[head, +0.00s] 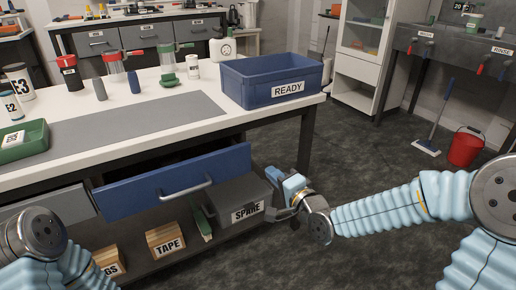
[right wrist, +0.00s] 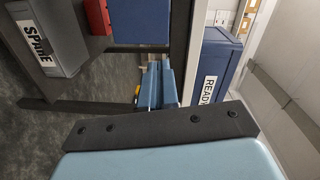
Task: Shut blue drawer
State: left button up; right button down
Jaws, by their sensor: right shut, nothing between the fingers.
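The blue drawer (head: 150,190) sits under the front of the white bench and stands pulled out, with a dark gap behind its front. It has a silver bar handle (head: 186,190). Its blue front also shows at the top of the right wrist view (right wrist: 140,20). My right gripper (head: 282,182) is shut and empty, just right of the drawer front's right end, beside the grey SPARE box. I cannot tell whether it touches anything. Of my left arm only a part shows at the lower left; its gripper is out of view.
The grey SPARE box (head: 250,205) and the wooden TAPE box (head: 165,240) are on the lower shelf. The blue READY bin (head: 255,92) stands on the bench's right end. A grey drawer (head: 45,205) is left of the blue one.

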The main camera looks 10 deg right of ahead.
aim_at(246, 146)
jog(key=w+a, duration=0.1)
jog(key=w, duration=0.3)
jog(key=w+a+m, duration=0.1)
jog(key=w, duration=0.3)
jog(key=w+a+m+p, duration=0.1)
jog(key=w, duration=0.3)
jog(key=shift+a+r+t, duration=0.25)
jog(key=shift+a+t, duration=0.1)
jog(key=shift+t, duration=0.05)
pick_arm(q)
jog(key=shift+w+d+r, duration=0.1)
jog(key=shift+d+r, duration=0.35)
jog(key=shift+r, duration=0.15)
